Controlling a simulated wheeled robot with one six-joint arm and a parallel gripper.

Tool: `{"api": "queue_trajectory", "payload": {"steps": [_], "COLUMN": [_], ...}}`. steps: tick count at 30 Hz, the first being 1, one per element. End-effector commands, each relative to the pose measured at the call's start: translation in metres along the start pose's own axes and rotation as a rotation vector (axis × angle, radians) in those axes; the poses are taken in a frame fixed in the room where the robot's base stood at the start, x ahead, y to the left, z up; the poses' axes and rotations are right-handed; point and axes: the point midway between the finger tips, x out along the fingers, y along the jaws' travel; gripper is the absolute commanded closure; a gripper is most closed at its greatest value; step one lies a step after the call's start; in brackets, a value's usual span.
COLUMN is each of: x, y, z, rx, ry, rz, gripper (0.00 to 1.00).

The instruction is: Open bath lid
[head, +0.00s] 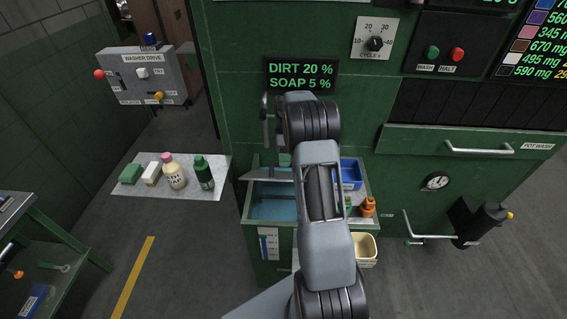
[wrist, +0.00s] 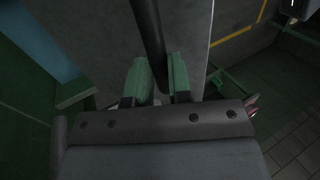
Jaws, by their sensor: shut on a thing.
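The bath (head: 247,205) is a green tank with blue water (head: 275,208) showing in its opening, below and left of my arm. A grey lid (head: 268,174) shows at its back edge; in the wrist view the lid's large grey face (wrist: 190,25) stands beside the blue water (wrist: 50,45), so the bath is at least partly uncovered. My gripper (wrist: 160,78) has its green fingers closed on a dark bar-like handle (wrist: 149,35) in front of the lid. In the head view my arm hides most of the lid, the handle and the grip.
A grey shelf (head: 211,168) with several bottles and blocks stands left of the bath. A blue bin (head: 350,172), an orange item (head: 367,207) and a cream container (head: 365,248) are right of my arm. The green machine wall (head: 235,75) rises behind. Floor on the left is open.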

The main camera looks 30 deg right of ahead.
Motion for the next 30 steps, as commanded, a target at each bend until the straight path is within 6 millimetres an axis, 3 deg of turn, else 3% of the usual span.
{"api": "queue_trajectory", "payload": {"steps": [18,19,27,30], "x": [0.0,0.0,-0.001,-0.002], "y": [0.008,0.008,0.007,0.007], "z": [0.012,0.013,0.012,0.011], "rx": [0.018,0.018,0.017,0.015], "ry": [0.012,0.012,0.01,0.01], "rz": [0.01,0.01,0.011,0.01], "gripper": [1.0,0.8,0.56,0.56]}}
